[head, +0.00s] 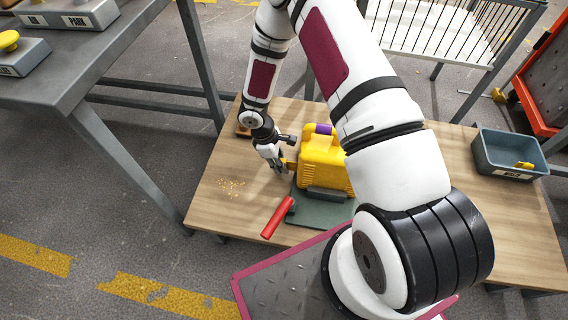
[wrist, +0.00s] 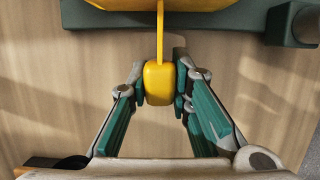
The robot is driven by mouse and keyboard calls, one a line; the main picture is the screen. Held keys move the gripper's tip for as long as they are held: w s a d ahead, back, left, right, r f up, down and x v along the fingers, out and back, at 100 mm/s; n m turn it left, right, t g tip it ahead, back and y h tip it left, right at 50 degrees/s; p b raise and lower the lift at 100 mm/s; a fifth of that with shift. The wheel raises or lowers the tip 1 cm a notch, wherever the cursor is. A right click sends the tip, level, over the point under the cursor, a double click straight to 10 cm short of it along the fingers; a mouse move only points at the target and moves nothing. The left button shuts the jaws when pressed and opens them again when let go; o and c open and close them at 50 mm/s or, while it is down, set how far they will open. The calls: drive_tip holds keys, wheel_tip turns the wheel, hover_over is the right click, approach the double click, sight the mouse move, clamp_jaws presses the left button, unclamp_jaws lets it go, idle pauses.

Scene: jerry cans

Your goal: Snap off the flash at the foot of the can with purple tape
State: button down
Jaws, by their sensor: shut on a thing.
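The yellow can (head: 322,163) with purple tape (head: 323,129) on its handle sits on a dark green base plate (head: 310,207) on the wooden table. My gripper (head: 277,158) is at the left side of the can. In the wrist view my gripper (wrist: 160,85) is shut on the yellow flash (wrist: 159,84), a small block with a finger on each side. A thin yellow strip (wrist: 160,35) joins the flash to the can's edge (wrist: 150,4) at the top. Most of the can is outside the wrist view.
A red-handled tool (head: 278,217) lies at the plate's front left corner. Yellow crumbs (head: 231,187) lie on the wooden table (head: 215,205) to the left. A grey bin (head: 510,157) with a yellow piece inside stands at the right. A grey workbench (head: 80,60) stands at upper left.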

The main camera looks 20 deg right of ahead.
drive_tip(key=shift+s+a+n, duration=0.2)
drive_tip(key=shift+s+n, duration=0.05)
drive_tip(key=shift+n, duration=0.25)
drive_tip(key=w+a+r+p, duration=0.2)
drive_tip(key=a+r+p, duration=0.1)
drive_tip(key=r, duration=0.2)
drive_tip(key=shift+w, duration=0.2)
idle(0.4)
